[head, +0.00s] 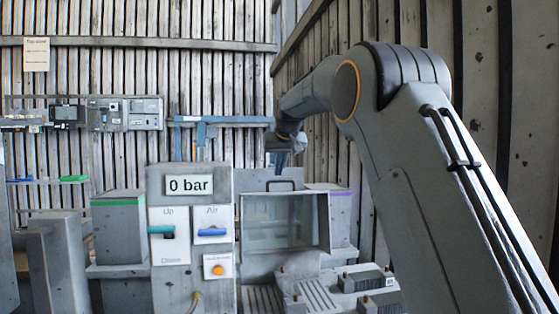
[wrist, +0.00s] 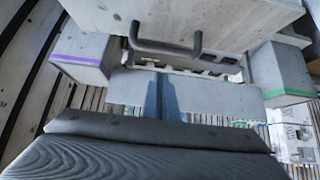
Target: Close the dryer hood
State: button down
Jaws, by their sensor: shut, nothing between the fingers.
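The dryer hood (head: 285,222) is a grey box with a clear front window, right of the control panel. A dark bar handle (head: 282,184) shows at its top. In the wrist view the handle (wrist: 165,42) is on a grey plate at the top of the picture. I cannot tell for sure how far the hood is open. My gripper (head: 281,162) is above the handle in the head view, apart from it.
A control panel (head: 190,275) reading "0 bar", with green and blue levers and an orange button, stands left of the hood. A box with a purple stripe (head: 341,215) is at the right and one with a green stripe (head: 118,230) at the left. Slatted walls enclose the place.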

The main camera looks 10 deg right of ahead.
jog(key=shift+s+f, duration=0.3)
jog(key=shift+s, duration=0.45)
jog(key=shift+s+f, duration=0.25)
jog(key=shift+s, duration=0.45)
